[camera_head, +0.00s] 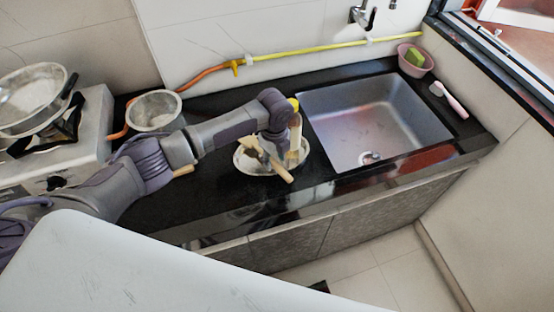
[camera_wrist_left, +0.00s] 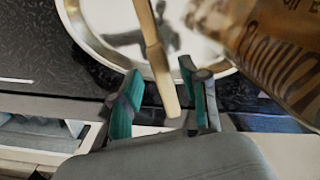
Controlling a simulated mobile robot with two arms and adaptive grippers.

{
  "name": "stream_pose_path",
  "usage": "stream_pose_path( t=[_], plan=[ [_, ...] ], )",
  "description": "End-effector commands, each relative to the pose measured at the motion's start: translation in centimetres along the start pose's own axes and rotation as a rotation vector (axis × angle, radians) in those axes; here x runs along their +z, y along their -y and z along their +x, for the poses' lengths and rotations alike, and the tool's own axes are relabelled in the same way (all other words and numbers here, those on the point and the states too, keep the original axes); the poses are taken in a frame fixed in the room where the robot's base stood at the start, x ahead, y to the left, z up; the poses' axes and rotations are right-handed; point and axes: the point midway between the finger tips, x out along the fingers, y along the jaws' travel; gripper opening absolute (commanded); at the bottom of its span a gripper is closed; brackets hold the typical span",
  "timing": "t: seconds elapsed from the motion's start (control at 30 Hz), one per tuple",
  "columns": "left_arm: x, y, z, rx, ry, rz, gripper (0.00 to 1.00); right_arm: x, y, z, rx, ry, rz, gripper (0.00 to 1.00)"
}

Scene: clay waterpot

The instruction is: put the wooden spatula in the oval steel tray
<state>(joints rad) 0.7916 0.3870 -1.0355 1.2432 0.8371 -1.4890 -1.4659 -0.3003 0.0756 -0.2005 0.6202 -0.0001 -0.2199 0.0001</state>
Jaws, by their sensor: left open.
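The oval steel tray (camera_head: 241,165) sits on the black counter left of the sink; its rim also shows in the left wrist view (camera_wrist_left: 88,42). The wooden spatula (camera_head: 283,172) is over the tray, its handle end sticking out past the near rim. In the left wrist view the pale spatula handle (camera_wrist_left: 153,50) runs between my left gripper's fingers. My left gripper (camera_head: 270,150) is open above the tray, with its two teal-padded fingers (camera_wrist_left: 160,80) apart on either side of the handle. The arm partly hides the spatula's other end. My right gripper is not seen.
A steel bowl (camera_head: 154,111) is to the left. The sink (camera_head: 375,120) is to the right. The counter's front edge is close.

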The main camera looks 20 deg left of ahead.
Motion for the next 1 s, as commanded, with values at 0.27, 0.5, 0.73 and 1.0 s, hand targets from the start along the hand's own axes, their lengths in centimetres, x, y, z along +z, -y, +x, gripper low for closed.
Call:
stream_pose_path(
  t=[0.27, 0.5, 0.73, 1.0],
  plan=[
    [0.1, 0.1, -5.8, -0.006, 0.002, 0.002, 0.45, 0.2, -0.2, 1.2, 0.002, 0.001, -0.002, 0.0],
    [0.1, 0.1, -10.3, -0.003, 0.001, 0.0, 0.45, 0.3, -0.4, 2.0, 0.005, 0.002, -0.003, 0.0],
    [0.1, 0.0, -12.1, -0.001, 0.0, 0.0, 0.45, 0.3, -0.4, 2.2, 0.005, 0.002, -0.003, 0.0],
    [0.1, 0.0, -12.2, -0.001, 0.0, 0.0, 0.45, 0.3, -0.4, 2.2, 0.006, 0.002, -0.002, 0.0]
  ],
)
